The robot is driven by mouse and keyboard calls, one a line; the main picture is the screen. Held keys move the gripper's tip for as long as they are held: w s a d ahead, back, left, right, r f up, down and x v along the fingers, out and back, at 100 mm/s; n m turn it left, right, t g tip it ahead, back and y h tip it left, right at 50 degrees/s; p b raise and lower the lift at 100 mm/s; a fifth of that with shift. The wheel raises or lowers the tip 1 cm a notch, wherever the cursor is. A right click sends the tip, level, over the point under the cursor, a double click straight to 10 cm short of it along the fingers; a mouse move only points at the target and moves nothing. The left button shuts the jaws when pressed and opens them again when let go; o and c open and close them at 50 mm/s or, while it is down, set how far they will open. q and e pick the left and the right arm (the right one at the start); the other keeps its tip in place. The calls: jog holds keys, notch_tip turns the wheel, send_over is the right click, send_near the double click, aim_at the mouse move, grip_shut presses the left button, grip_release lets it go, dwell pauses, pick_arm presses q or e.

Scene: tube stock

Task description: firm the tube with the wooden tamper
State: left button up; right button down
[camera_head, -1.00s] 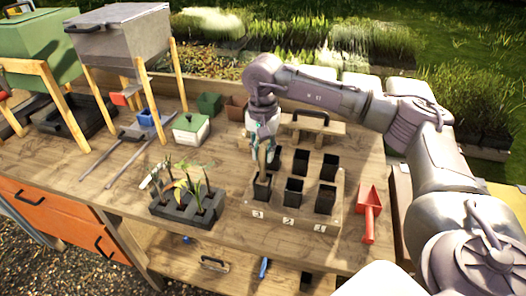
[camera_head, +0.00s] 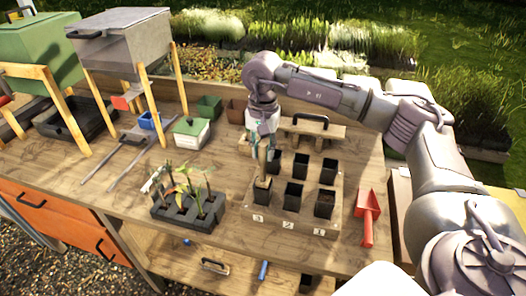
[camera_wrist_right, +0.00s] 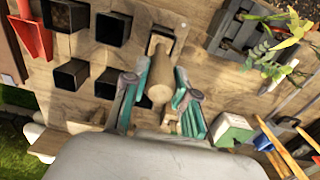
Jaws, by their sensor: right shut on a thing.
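My right gripper (camera_head: 263,143) is shut on the wooden tamper (camera_head: 263,160), which hangs roughly upright. In the right wrist view, the teal fingers (camera_wrist_right: 161,96) stand on both sides of the tamper's round handle (camera_wrist_right: 160,72). The tamper's lower end is at the mouth of the black square tube (camera_head: 262,195) at the front left of the wooden rack (camera_head: 290,228), behind the label that looks like 3. How deep it reaches is hard to tell. My left gripper is not in view.
Several other black tubes (camera_head: 293,196) stand close by in the rack. A wooden block with a dark handle (camera_head: 312,126) is behind it. A red scoop (camera_head: 367,212) lies to the right. A dark tray of seedlings (camera_head: 188,213) and a green-lidded box (camera_head: 191,132) are to the left.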

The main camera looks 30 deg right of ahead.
jog(key=shift+r+p, duration=2.4)
jog(key=shift+r, duration=1.85)
jog(key=shift+f, duration=0.1)
